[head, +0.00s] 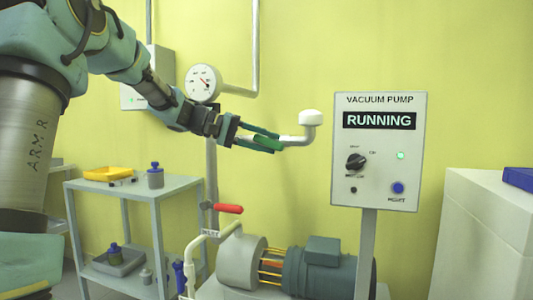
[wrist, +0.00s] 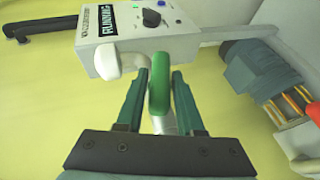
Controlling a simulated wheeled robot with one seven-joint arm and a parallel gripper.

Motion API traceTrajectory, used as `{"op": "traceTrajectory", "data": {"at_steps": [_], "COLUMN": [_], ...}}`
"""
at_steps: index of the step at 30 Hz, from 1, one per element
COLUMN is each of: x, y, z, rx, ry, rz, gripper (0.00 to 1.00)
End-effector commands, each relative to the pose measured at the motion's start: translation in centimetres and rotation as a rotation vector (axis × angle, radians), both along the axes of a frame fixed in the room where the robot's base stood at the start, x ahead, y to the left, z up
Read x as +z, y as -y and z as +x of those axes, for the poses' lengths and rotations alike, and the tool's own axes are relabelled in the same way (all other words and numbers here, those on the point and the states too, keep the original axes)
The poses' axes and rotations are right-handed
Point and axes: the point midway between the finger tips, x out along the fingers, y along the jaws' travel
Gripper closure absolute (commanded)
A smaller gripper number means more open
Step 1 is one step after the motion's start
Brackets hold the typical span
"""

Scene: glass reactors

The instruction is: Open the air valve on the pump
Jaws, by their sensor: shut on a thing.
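The green handle (head: 266,143) of the air valve sits on a grey pipe (head: 294,139) that bends up to a white cap (head: 311,118). My gripper (head: 274,140) reaches in from the upper left and is shut on the green handle. In the wrist view, the green handle (wrist: 159,97) stands between the two teal fingers of my gripper (wrist: 160,75). The white cap (wrist: 122,63) is beside the left finger there. The fingers hide part of the valve. The pump (head: 318,267) is below, with its blue-grey motor. Its panel (head: 380,190) reads RUNNING, with a green light lit.
A red lever (head: 228,208) is on the lower pipe. A round gauge (head: 203,83) is on the wall behind my arm. A grey cart (head: 150,190) with a yellow tray (head: 108,173) stands left. A white cabinet (head: 485,225) stands right.

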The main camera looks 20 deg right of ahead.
Motion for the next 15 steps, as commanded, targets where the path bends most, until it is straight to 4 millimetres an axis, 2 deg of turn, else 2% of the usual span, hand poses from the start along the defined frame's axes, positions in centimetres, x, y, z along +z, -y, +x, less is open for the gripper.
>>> {"op": "traceTrajectory", "data": {"at_steps": [1,15], "x": [-0.54,-0.3], "y": [-0.05,-0.03], "z": [0.12,0.05], "rx": [0.003,0.001], "ry": [-0.026,-0.167], "rz": [-0.027,-0.178], "gripper": [1.0,1.0]}}
